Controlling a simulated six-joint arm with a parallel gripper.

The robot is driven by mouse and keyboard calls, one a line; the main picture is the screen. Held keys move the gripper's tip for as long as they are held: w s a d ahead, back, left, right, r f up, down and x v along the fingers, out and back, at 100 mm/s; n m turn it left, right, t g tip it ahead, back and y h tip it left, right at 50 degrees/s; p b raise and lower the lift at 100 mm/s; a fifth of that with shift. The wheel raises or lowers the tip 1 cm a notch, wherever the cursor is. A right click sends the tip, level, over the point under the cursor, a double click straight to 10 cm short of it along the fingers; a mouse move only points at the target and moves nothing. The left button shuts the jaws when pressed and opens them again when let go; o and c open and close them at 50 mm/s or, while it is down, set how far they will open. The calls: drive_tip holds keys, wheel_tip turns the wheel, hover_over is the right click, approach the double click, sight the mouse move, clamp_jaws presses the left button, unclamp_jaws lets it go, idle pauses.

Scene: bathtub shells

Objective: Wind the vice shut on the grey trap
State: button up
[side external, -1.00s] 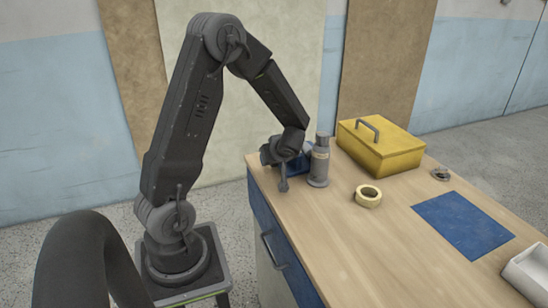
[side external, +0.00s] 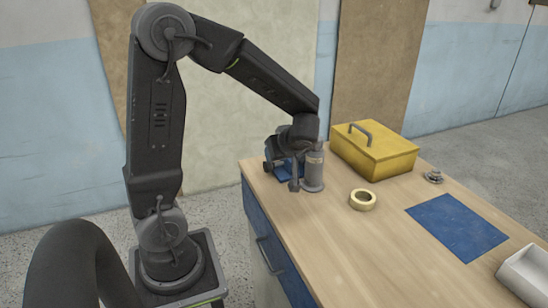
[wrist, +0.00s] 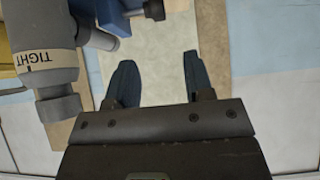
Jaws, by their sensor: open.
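The grey trap (side external: 314,172) stands upright at the left end of the bench. Its white band reads TIGHT in the wrist view (wrist: 50,85), where it shows at the left. The blue vice (side external: 288,164) sits beside it, mostly covered by my wrist in the side view. Part of its blue body (wrist: 117,16) and some grey hardware show at the top of the wrist view. I cannot tell how close the jaws are to the trap. My gripper (wrist: 157,72) is open, with nothing between its dark blue fingers. The trap and vice lie outside the fingers, to the left and above in that view.
A yellow toolbox (side external: 374,155) stands behind the trap. A tape roll (side external: 363,199), a small metal part (side external: 433,177), a blue mat (side external: 457,225) and a white tray (side external: 525,268) are farther right. The bench top (side external: 350,250) in front is clear.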

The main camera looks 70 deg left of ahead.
drive_tip(key=shift+v, duration=0.8)
drive_tip(key=h, duration=0.5)
approach(267, 164)
drive_tip(key=x, duration=1)
drive_tip(key=shift+w+a+f, duration=0.15)
drive_tip(key=shift+w+a, duration=0.1)
drive_tip(key=shift+a, duration=0.15)
drive_tip(key=shift+s, duration=0.1)
drive_tip(key=c, duration=0.7)
